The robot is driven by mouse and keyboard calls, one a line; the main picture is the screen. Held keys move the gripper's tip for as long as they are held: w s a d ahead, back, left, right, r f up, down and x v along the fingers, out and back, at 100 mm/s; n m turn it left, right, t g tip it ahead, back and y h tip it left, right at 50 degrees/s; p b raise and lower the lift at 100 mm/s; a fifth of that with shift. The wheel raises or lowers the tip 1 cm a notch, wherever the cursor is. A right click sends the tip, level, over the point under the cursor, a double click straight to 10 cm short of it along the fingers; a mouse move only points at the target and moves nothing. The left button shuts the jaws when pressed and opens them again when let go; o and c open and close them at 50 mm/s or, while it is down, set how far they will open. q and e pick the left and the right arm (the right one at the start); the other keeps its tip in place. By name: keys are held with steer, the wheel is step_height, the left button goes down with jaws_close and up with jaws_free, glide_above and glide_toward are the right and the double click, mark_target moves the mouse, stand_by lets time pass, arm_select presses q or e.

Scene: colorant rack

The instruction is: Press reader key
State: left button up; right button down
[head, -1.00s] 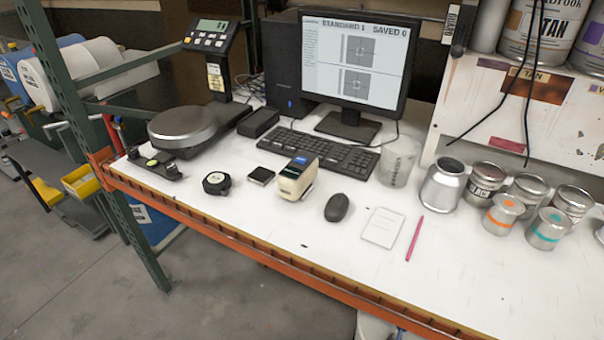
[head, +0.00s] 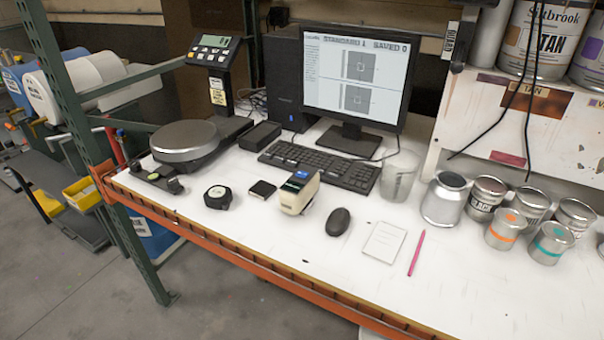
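The reader (head: 298,193) is a small cream handheld device with a dark top and a small blue lit screen (head: 300,175). It stands on the white bench (head: 300,245), between a small black square block (head: 262,189) and a black mouse (head: 338,221). A key on the reader is too small to make out. The monitor (head: 356,78) behind it reads "STANDARD 1" and "SAVED 0". Neither of my grippers shows in the head view.
A keyboard (head: 320,165) lies behind the reader. A glass beaker (head: 398,178), metal cans (head: 485,197) and a pink pen (head: 416,252) are to the right. A tape measure (head: 217,197) and scale (head: 186,142) are left. The orange front beam (head: 240,262) edges the bench.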

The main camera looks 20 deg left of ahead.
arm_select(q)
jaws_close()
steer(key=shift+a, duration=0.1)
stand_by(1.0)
